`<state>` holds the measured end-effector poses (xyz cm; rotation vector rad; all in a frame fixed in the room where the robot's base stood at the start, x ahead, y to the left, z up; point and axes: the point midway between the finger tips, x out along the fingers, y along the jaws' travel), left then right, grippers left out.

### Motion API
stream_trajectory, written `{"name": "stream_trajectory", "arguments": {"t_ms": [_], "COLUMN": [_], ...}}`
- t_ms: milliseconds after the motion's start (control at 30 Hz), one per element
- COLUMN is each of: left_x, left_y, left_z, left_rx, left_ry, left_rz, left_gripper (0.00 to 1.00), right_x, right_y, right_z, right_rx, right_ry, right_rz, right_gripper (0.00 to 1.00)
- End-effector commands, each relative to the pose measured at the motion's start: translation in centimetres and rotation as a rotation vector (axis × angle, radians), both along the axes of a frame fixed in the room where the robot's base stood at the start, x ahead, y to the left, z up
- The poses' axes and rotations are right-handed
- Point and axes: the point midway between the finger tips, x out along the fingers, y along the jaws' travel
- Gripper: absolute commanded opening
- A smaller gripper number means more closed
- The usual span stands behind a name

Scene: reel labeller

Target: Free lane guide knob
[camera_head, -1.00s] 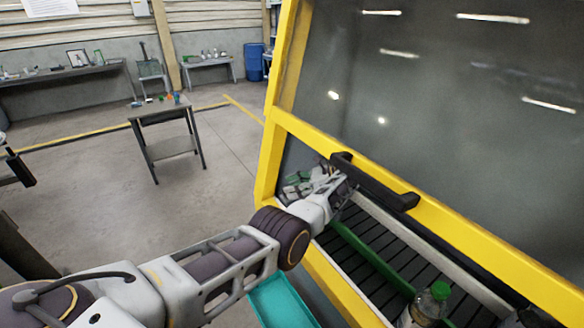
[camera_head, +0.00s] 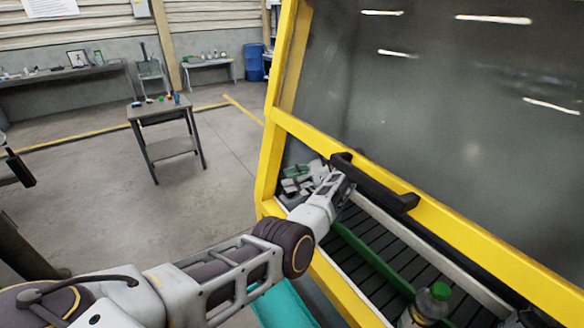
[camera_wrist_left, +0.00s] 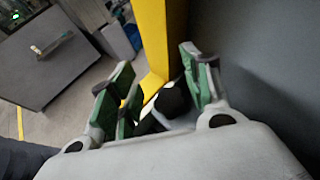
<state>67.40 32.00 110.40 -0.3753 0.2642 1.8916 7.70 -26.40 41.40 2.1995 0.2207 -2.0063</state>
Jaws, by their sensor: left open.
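My left gripper (camera_head: 343,180) reaches through the opening under the machine's raised yellow-framed window, by the black handle (camera_head: 375,183). In the left wrist view its green-padded fingers (camera_wrist_left: 156,62) are spread apart. A dark rounded part (camera_wrist_left: 172,99) shows between them with something white beside it; it may be the lane guide knob, but I cannot tell, nor whether the fingers touch it. In the head view the arm and frame hide that spot. A green lane guide rail (camera_head: 375,252) runs along the dark slatted conveyor (camera_head: 400,262).
The yellow frame (camera_head: 430,212) closely bounds the opening. A teal tray (camera_head: 284,305) lies below my forearm. A small table (camera_head: 160,112) stands on open floor to the left.

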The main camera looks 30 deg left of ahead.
Motion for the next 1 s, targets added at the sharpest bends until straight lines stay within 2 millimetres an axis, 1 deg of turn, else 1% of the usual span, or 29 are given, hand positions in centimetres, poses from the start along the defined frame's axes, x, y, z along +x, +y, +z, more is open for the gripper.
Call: {"name": "stream_trajectory", "arguments": {"t_ms": [400, 500, 667, 1000], "left_x": [0.0, 0.0, 0.0, 0.0], "left_y": [-0.1, 0.0, 0.0, 0.0], "left_z": [4.1, 4.8, 5.3, 5.3], "left_rx": [-0.003, -0.003, -0.001, -0.002], "left_ry": [-0.001, -0.001, 0.001, -0.002], "left_rz": [-0.001, 0.0, 0.001, 0.0], "left_gripper": [0.48, 0.48, 0.48, 0.48], "right_x": [0.0, 0.0, 0.0, 0.0], "right_y": [0.0, 0.0, 0.0, 0.0], "right_z": [0.0, 0.0, 0.0, 0.0], "right_rx": [0.0, 0.0, 0.0, 0.0], "right_ry": [0.0, 0.0, 0.0, 0.0], "right_rz": [0.0, 0.0, 0.0, 0.0], "right_gripper": [0.4, 0.4, 0.4, 0.4]}}
